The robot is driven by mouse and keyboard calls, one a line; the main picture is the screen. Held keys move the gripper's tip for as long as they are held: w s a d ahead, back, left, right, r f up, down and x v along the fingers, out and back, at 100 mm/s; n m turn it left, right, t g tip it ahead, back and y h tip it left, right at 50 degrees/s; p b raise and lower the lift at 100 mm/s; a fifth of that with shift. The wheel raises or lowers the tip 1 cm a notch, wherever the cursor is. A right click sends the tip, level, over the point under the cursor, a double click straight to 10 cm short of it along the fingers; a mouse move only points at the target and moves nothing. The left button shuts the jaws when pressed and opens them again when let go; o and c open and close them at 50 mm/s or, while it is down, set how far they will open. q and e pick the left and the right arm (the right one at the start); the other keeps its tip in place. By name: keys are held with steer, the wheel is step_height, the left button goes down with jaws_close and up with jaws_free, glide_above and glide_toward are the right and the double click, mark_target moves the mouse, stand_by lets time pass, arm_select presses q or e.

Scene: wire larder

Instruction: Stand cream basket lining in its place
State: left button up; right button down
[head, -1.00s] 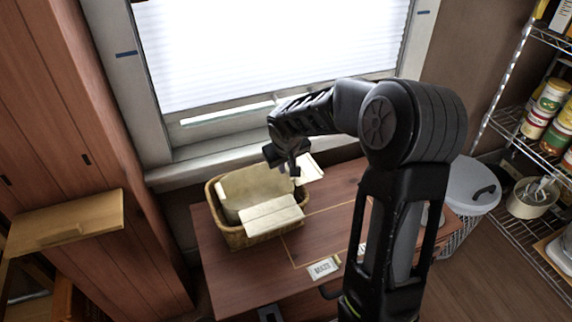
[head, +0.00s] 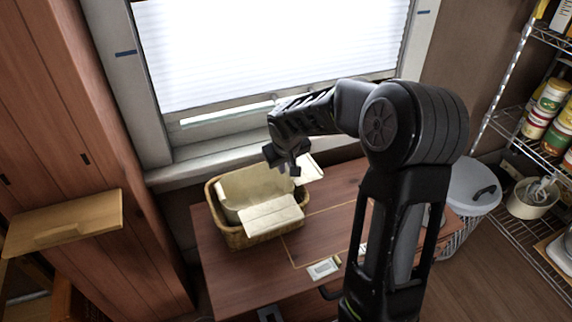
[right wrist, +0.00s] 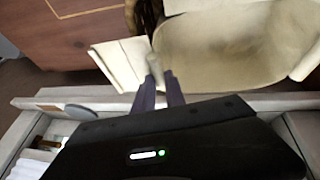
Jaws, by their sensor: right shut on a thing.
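The cream basket lining (head: 252,187) sits in a woven basket (head: 241,237) on the reddish table. One flap hangs over the basket's front rim and another pale flap (head: 309,170) sticks out at the right. My right gripper (head: 291,167) is at the basket's back right, shut on the lining's edge. The right wrist view shows the fingers (right wrist: 159,78) close together at the lining (right wrist: 215,47), between its inside and the side flap (right wrist: 120,60). The exact grip is too small to tell. My left gripper is not in view.
The table (head: 222,279) has a thin outlined rectangle with a label (head: 323,268) right of the basket; its visible part looks bare. A window sill (head: 220,160) runs behind. A lidded bin (head: 470,188) and wire shelves (head: 520,130) stand right, a wooden cabinet (head: 90,150) left.

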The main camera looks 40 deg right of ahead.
steer(key=shift+f+b, duration=1)
steer(key=shift+f, duration=0.15)
steer(key=c, duration=1.7)
jaws_free()
steer(key=shift+r+p, duration=1)
steer(key=shift+r, duration=0.55)
steer(key=o, duration=0.6)
steer(key=shift+c, duration=0.2)
steer(key=shift+r, duration=0.1)
